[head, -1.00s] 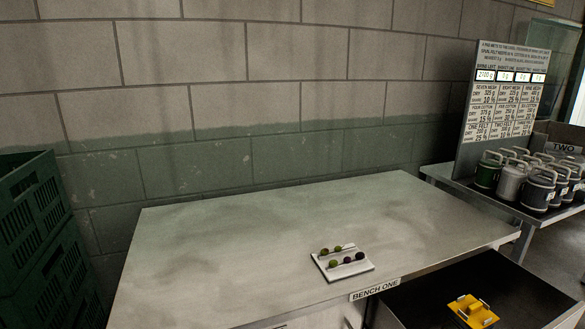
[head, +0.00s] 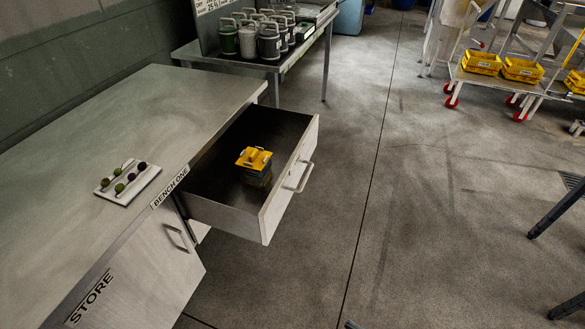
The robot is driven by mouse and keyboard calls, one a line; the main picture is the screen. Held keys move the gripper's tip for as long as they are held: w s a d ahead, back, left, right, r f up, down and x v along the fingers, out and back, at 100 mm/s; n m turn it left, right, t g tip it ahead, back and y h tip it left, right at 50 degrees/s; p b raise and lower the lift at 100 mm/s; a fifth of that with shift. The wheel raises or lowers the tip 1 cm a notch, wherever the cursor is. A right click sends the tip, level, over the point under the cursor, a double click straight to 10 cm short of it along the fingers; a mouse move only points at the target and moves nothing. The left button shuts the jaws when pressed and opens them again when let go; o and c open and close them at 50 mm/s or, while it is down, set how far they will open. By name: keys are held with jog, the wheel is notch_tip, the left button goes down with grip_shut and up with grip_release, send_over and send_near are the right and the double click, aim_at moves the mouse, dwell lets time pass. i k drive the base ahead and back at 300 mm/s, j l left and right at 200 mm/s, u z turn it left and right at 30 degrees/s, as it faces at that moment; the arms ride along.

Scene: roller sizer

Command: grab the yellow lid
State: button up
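The yellow lid (head: 254,157) is a small square plate with a raised handle on top. It sits on a dark, box-like thing (head: 258,177) inside an open drawer (head: 218,188) of the bench. The drawer is pulled out, with its pale front and handle (head: 299,178) facing the open floor. My gripper is not in the head view, so its state is hidden.
The bench top (head: 120,130) is mostly bare, with a white tray (head: 127,182) of several small round items. A cupboard door marked STORE stands slightly open below. A side table (head: 290,55) holds several canisters. Floor right of the drawer is clear; yellow bins stand far right.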

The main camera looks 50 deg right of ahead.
aim_at(256, 158)
jog(key=i+j, duration=0.1)
jog(key=i, duration=0.35)
jog(key=i+j, duration=0.1)
jog(key=i, duration=0.3)
